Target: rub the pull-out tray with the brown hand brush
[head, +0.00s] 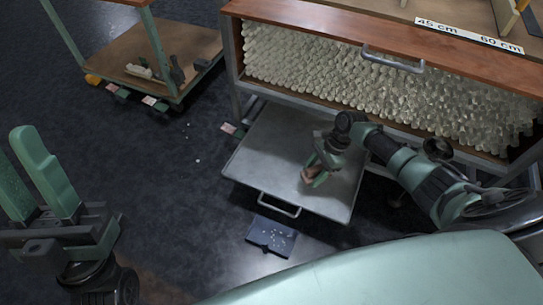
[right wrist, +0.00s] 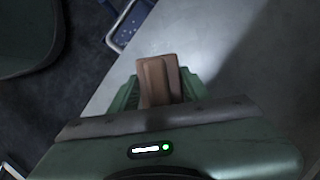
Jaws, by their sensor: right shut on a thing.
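The pull-out tray (head: 265,155) is a flat grey metal tray drawn out below the cabinet of glass tubes, with a bar handle at its front edge. My right gripper (head: 315,178) is over the tray's right half, shut on the brown hand brush (head: 308,175).
A cabinet packed with glass tubes (head: 370,90) stands behind the tray, with a handle on its wooden top edge. A dustpan-like blue piece (head: 271,236) with white bits lies on the floor before the tray. A wheeled cart (head: 150,70) stands at the back left. Dark floor between is mostly clear.

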